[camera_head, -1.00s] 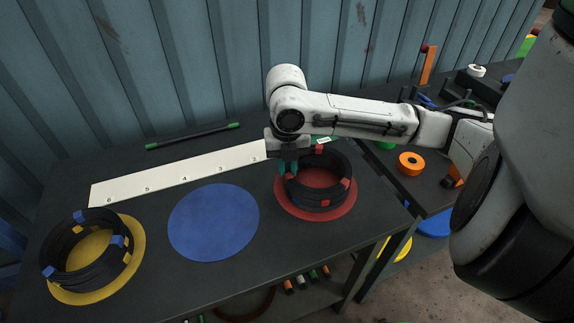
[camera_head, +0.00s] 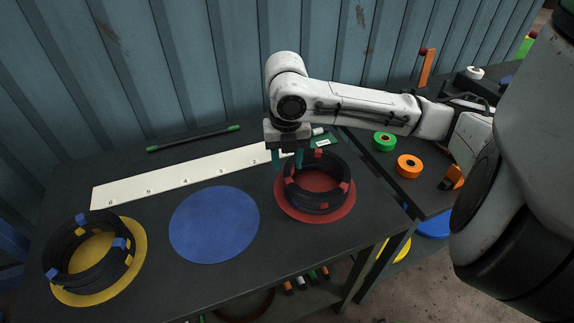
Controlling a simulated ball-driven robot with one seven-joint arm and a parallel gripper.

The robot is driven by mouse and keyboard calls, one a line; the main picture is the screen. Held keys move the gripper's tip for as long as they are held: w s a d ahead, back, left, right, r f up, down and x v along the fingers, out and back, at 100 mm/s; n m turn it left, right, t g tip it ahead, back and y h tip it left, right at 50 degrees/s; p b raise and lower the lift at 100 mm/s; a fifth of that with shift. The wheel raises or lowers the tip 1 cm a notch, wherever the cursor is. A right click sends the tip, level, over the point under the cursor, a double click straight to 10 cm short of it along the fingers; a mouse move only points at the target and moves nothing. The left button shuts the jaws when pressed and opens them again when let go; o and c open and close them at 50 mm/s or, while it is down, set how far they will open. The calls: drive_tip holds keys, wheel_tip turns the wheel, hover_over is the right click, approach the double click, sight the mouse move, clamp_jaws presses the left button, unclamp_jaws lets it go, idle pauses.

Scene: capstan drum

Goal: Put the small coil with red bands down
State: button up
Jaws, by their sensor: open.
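The small black coil with red bands (camera_head: 333,203) lies flat on the red disc (camera_head: 292,208) on the dark table. My gripper (camera_head: 288,161) is open and empty, with its teal fingers pointing down above the coil's upper-left side. It looks clear of the coil, though the exact gap is hard to judge from this view.
A black coil with blue and yellow bands (camera_head: 117,254) lies on a yellow disc (camera_head: 139,239) at the left. A bare blue disc (camera_head: 214,224) is between them. A numbered white strip (camera_head: 185,180) and a black rod (camera_head: 193,139) lie behind. Orange (camera_head: 400,166) and green (camera_head: 377,143) rolls are on the right table.

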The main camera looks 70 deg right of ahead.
wheel_tip(320, 180, up, 10)
drive_tip(key=shift+f, duration=0.15)
